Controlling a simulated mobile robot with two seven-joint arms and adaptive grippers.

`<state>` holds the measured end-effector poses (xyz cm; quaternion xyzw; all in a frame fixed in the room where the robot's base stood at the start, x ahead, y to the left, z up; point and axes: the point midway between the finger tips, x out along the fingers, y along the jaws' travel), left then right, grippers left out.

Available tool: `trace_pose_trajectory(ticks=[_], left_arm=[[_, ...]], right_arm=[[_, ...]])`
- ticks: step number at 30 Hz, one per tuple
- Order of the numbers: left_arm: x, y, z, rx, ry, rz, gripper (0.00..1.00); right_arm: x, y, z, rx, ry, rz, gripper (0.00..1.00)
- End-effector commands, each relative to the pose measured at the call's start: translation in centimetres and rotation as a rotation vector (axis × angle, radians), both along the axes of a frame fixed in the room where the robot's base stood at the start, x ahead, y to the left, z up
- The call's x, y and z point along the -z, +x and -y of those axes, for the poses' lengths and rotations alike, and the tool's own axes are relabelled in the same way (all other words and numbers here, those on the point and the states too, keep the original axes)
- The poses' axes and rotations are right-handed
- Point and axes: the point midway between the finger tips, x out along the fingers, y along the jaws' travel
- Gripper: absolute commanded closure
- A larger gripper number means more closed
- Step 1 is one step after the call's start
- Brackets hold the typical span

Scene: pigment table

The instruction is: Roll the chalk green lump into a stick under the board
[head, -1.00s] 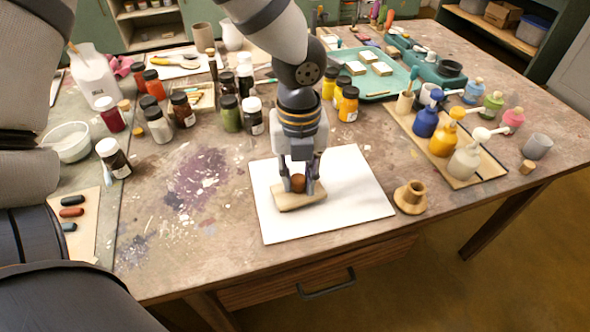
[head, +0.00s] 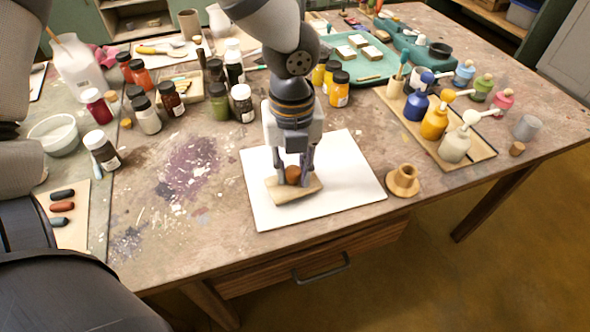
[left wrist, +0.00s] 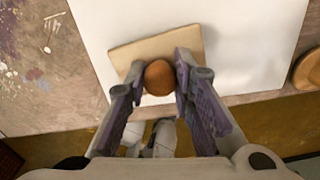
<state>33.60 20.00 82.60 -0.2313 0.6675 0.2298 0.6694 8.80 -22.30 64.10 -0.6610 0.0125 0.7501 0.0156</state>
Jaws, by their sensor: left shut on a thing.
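The wooden board (head: 285,194) lies on the white sheet (head: 350,185), towards the sheet's near left part. A round brown knob (head: 292,174) stands on the board. My left gripper (head: 293,172) points down and is shut on this knob. The left wrist view shows the knob (left wrist: 159,77) between the two fingers, with the board (left wrist: 180,45) beneath. No chalk green lump shows in either view; whatever is under the board is hidden. My right gripper is not in view.
A turned wooden stand (head: 403,181) sits just right of the sheet. Pump bottles on a tray (head: 484,154) are at the right. Dark and red sticks lie on a pale panel (head: 75,232) at left. Stained table left of the sheet is clear.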

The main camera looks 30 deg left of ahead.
Motion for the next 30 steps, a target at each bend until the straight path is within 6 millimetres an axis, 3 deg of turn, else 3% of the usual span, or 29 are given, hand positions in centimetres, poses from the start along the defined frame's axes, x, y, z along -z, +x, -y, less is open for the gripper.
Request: trace_pose_trajectory(ticks=[30], left_arm=[[0.0,2.3,-3.3,0.001,0.001,-0.002,0.95]], right_arm=[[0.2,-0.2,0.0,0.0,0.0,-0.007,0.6]])
